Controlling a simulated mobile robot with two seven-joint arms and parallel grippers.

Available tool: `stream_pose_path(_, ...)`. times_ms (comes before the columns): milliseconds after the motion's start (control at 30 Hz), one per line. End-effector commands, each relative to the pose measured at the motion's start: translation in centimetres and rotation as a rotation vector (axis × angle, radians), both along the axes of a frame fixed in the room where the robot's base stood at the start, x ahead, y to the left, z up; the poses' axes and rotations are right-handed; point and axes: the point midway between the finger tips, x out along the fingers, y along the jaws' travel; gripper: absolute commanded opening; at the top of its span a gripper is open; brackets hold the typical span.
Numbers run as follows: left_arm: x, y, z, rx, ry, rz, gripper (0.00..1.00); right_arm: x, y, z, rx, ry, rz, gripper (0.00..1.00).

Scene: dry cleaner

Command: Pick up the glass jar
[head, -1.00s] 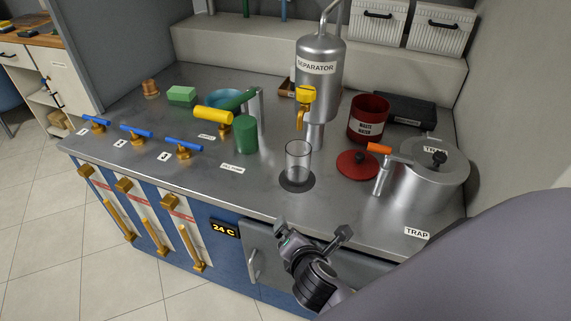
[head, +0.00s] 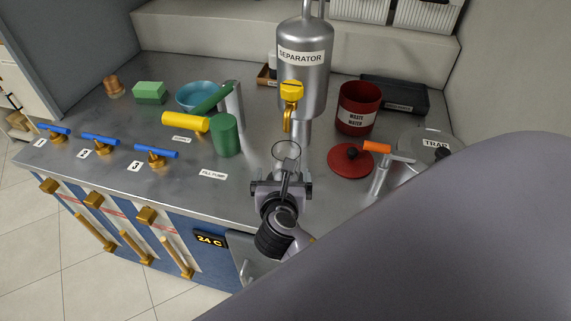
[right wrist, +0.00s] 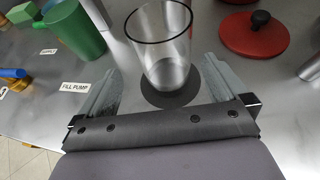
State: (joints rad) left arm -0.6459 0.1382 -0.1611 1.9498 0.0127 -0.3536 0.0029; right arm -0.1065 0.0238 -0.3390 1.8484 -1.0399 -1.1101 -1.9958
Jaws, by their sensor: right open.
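The clear glass jar (head: 286,151) stands upright on the metal counter below the separator's yellow tap; in the head view my right gripper hides most of it. In the right wrist view the jar (right wrist: 160,48) stands on a dark round pad (right wrist: 185,93). My right gripper (head: 282,178) is just in front of the jar. In the right wrist view the open fingers of the gripper (right wrist: 162,68) reach along both sides of the jar's lower part, with gaps showing. My left gripper is not in view.
The separator (head: 303,80) with its yellow tap (head: 291,93) stands behind the jar. A green cylinder (head: 226,136) is to the left. A red lid (head: 350,162), the red waste water can (head: 358,108) and a metal trap pot (head: 425,146) are to the right.

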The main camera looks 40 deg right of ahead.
Motion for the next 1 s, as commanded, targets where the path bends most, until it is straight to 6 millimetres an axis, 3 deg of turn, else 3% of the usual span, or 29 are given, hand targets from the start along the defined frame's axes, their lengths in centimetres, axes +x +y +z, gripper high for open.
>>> stream_pose_path(400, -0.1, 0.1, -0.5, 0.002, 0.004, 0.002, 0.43, 3.5, -3.4, -2.8, 0.002, -0.001, 0.000, 1.00)
stream_pose_path(700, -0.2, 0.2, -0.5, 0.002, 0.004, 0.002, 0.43, 3.9, -3.7, -3.1, 0.003, -0.001, 0.001, 1.00)
stream_pose_path(733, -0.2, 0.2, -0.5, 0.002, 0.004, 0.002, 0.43, 3.9, -3.7, -3.1, 0.003, -0.001, 0.001, 0.97)
stream_pose_path(767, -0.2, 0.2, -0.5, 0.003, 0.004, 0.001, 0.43, 3.9, -3.7, -3.1, 0.003, -0.001, 0.001, 0.87)
stream_pose_path(900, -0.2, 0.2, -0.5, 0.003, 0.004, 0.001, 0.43, 3.9, -3.7, -3.0, 0.003, -0.001, 0.001, 0.41)
stream_pose_path(933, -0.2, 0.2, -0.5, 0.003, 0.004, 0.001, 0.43, 3.9, -3.7, -3.0, 0.003, -0.001, 0.001, 0.35)
stream_pose_path(1000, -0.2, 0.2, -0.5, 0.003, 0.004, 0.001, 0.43, 3.9, -3.7, -2.9, 0.002, -0.003, 0.001, 0.35)
